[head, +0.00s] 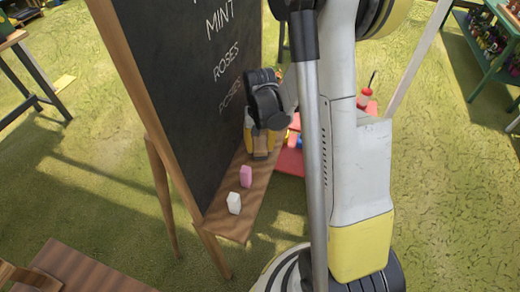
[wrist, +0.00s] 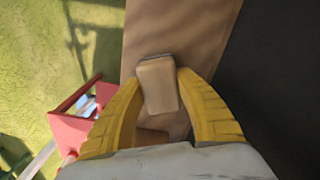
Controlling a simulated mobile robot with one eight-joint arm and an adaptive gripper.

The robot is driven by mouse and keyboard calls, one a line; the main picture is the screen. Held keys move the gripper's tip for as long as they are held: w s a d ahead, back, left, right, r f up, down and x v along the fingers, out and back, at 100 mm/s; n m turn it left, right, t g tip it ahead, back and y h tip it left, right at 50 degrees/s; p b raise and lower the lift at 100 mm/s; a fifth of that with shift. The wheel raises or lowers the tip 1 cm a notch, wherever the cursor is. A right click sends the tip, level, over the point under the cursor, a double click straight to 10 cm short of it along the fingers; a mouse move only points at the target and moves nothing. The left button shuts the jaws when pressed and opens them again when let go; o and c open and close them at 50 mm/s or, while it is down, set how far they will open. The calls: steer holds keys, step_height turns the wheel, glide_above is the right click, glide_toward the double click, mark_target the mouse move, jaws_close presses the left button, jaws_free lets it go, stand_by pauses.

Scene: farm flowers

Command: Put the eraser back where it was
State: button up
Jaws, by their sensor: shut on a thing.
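The tan eraser (wrist: 158,84), with a darker strip at its far end, is between the yellow fingers of my gripper (wrist: 160,90) in the wrist view. The fingers are closed on its two sides. Below it is the wooden ledge (wrist: 180,30) of the chalkboard. I cannot tell whether the eraser touches the ledge or is just above it. In the head view my gripper (head: 262,143) points down over the far part of the ledge (head: 232,222), close to the board; the eraser is mostly hidden there.
A pink block (head: 246,176) and a white block (head: 234,203) stand on the ledge's nearer part. The chalkboard (head: 205,90) rises along the ledge. A red tray (head: 291,160) with coloured items is beyond the ledge. A wooden surface (head: 75,270) is at lower left.

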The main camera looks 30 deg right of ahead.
mark_target(260, 144)
steer(key=shift+c, duration=0.5)
steer(key=shift+f, duration=0.1)
steer(key=o, duration=1.2)
steer(key=shift+c, duration=0.2)
step_height(260, 144, up, 12)
steer(key=p, duration=0.5)
